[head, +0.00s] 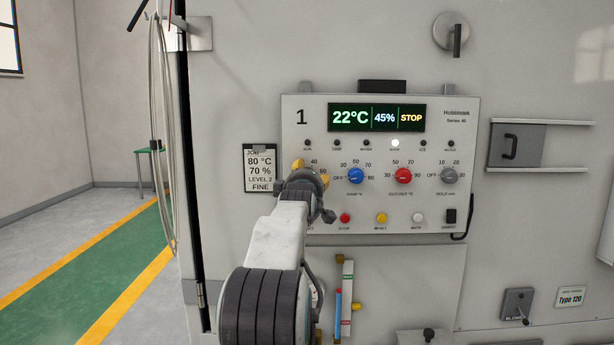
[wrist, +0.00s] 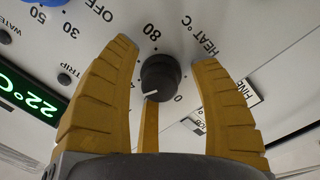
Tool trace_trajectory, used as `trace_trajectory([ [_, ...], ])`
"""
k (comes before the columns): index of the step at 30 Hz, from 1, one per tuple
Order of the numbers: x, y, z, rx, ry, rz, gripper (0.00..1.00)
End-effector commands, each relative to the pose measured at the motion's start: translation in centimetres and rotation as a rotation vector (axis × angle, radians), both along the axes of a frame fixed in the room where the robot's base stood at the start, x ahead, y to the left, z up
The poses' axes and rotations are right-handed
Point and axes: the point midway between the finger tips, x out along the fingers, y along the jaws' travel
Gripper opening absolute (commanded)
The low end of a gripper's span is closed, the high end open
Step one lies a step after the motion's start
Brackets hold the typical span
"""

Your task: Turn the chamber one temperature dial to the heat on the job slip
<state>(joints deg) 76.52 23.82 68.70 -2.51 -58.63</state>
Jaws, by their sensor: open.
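The heat dial (wrist: 160,78) is a dark round knob with a white pointer mark. In the wrist view its label reads HEAT °C, and the mark points down and slightly left, away from the 80. Part of its scale is hidden by a finger. My gripper (wrist: 160,53) is open, with its yellow fingers on either side of the dial and gaps showing. In the head view my gripper (head: 311,172) covers the dial. The job slip (head: 260,169) reads 80 °C, 70 %, LEVEL 2, FINE. The panel display (head: 377,118) reads 22°C, 45%, STOP.
A blue dial (head: 356,176), a red dial (head: 403,176) and a grey dial (head: 449,175) sit right of my gripper. A red button (head: 345,218) and a yellow button (head: 381,218) lie below. A drawer-like handle plate (head: 515,145) is farther right.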

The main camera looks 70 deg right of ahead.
Motion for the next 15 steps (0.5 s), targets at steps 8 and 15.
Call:
trace_trajectory([
  [8, -0.03, -0.02, -0.01, -0.001, 0.0, -0.001, 0.56],
  [15, -0.03, -0.02, -0.01, 0.0, 0.0, 0.0, 0.34],
])
